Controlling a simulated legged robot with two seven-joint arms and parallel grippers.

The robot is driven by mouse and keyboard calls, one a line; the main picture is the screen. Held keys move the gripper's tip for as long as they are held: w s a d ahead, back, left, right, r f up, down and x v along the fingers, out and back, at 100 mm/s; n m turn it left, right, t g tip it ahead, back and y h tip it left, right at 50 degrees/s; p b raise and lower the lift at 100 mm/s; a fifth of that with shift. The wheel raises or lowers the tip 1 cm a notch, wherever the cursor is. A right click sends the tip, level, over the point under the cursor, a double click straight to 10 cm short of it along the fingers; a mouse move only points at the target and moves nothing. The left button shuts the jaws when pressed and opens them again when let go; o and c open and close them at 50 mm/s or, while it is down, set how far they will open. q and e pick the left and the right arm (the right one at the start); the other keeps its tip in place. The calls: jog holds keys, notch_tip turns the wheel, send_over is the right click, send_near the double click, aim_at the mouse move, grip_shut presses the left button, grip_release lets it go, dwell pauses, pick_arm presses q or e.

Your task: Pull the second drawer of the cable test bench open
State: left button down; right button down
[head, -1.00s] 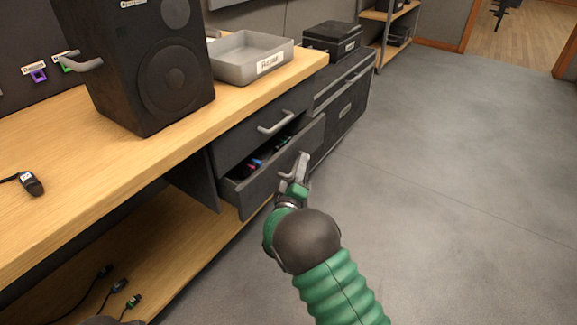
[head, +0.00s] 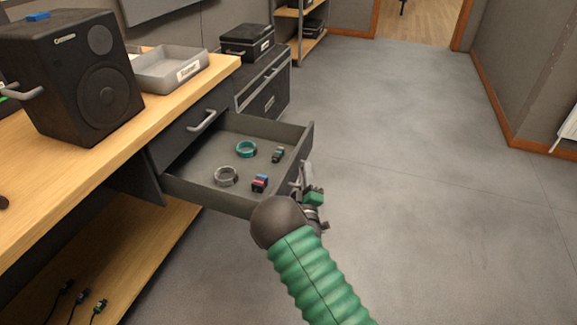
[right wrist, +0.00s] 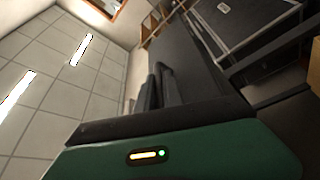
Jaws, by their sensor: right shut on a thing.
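The second drawer (head: 210,198) of the bench is pulled far out, below the shut top drawer (head: 187,128) with its grey handle. Inside it lie a teal ring-shaped coil (head: 246,149), a grey coil (head: 227,176) and two small connectors, one teal (head: 278,155) and one red and blue (head: 259,183). My right gripper (head: 304,178) is at the front face of this drawer, shut on its handle, which is mostly hidden by the gripper. In the right wrist view the dark fingers (right wrist: 160,88) show, but the handle cannot be made out. My left gripper is not in view.
A black speaker (head: 75,80) and a grey labelled tray (head: 165,70) stand on the wooden bench top (head: 130,130). A dark cabinet (head: 265,95) with a black case (head: 247,42) stands beyond the drawers. The grey floor (head: 420,180) to the right is clear.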

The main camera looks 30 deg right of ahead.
jog(key=shift+s+d+f+p, duration=0.1)
jog(key=shift+s+d+p, duration=0.15)
jog(key=shift+s+d, duration=0.7)
jog(key=shift+s+d+f+p, duration=0.1)
jog(key=shift+s+d+p, duration=0.1)
jog(key=shift+s+d, duration=0.7)
jog(key=shift+s+a, duration=0.15)
jog(key=shift+a, duration=0.1)
jog(key=c, duration=1.8)
grip_release()
jog(key=shift+o, duration=0.2)
jog(key=shift+d, duration=0.1)
jog(key=p+v, duration=0.4)
jog(key=v, duration=1.2)
jog(key=shift+s+a+p, duration=0.25)
jog(key=shift+a+p, duration=0.05)
jog(key=shift+f, duration=0.2)
